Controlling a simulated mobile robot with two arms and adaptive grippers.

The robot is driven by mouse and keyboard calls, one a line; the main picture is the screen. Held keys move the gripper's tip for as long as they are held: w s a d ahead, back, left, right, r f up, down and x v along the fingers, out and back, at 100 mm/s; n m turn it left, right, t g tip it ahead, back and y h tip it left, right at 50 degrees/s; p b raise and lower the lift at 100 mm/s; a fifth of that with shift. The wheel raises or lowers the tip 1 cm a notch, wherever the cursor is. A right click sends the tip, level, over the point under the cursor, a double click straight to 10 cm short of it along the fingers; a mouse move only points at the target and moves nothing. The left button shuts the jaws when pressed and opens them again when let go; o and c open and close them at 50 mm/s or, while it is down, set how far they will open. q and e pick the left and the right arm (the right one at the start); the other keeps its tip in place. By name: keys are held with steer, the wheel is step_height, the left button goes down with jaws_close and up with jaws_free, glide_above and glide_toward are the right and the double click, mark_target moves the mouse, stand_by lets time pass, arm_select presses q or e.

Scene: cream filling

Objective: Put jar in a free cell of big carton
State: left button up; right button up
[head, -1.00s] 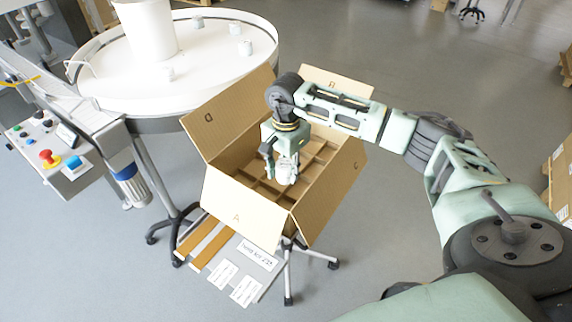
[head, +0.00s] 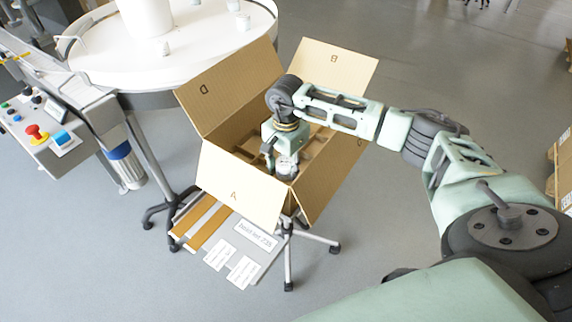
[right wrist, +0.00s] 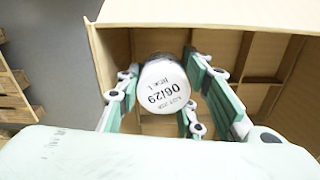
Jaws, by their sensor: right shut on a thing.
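The big carton (head: 222,90) stands open with its flaps spread, and cardboard dividers (head: 318,140) form cells inside it. My right gripper (head: 281,160) reaches into the carton from above, near the front flap marked A. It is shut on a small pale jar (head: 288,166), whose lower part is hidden. In the right wrist view the jar's white lid (right wrist: 165,86), printed 06/29, faces the camera between the fingers (right wrist: 165,100). Dividers and cells show beside it. I cannot tell whether the jar touches the carton's floor. My left gripper is out of view.
A control panel (head: 45,140) with a red button is at far left. Labelled sheets (head: 240,270) lie in front of the carton.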

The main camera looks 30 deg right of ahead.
steer(key=shift+f+b, duration=3.65)
steer(key=shift+f, duration=1)
steer(key=o, duration=1.3)
steer(key=shift+c, duration=0.2)
step_height(320, 180, up, 12)
